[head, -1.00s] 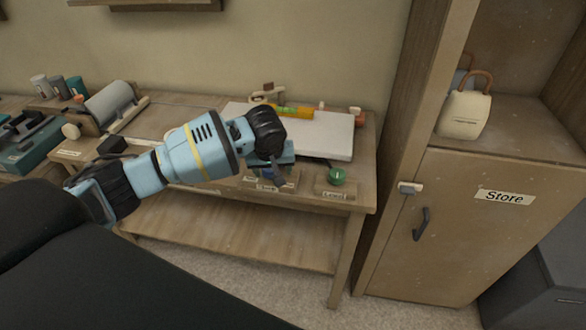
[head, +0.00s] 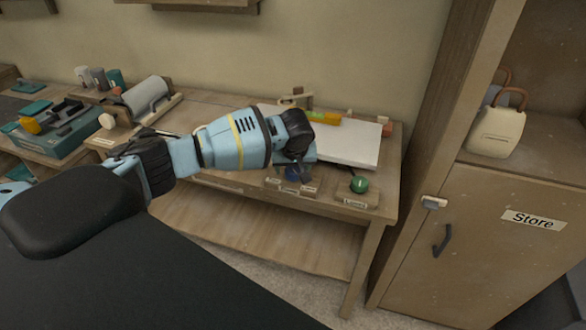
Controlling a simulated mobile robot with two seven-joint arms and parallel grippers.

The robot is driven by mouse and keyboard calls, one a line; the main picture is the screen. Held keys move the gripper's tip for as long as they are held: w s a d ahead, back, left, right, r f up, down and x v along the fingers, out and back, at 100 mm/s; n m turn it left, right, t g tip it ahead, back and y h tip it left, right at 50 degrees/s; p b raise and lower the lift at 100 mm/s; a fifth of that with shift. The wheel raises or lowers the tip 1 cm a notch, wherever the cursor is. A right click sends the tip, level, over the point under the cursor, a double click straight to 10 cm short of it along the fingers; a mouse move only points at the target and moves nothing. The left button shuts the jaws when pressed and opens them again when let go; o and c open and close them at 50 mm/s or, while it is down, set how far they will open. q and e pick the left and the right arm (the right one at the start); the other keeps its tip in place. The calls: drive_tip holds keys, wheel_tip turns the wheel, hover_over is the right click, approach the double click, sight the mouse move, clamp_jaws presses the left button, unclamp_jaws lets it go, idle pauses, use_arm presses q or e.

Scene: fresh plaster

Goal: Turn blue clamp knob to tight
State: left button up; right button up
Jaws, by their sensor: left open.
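The blue clamp knob (head: 291,173) sits on a small labelled wooden block at the front edge of the workbench (head: 230,183). It is partly hidden behind my left gripper (head: 303,177). The gripper points down over the knob and is open; I cannot tell whether its fingers touch the knob. The labels by the knob are too small to read, and its setting cannot be told. A green knob (head: 358,184) stands on its own labelled block to the right. My right gripper is not in view.
A white board (head: 352,146) with a yellow-green level (head: 325,118) lies behind the gripper. A roller device (head: 147,94) stands at the left of the bench. A cabinet labelled Store (head: 470,235) with a bag (head: 497,130) stands on the right.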

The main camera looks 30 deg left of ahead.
use_arm(q)
drive_tip(key=shift+w+f, duration=0.15)
drive_tip(key=shift+f, duration=0.3)
drive_tip(key=shift+a, duration=0.1)
drive_tip(key=c, duration=1)
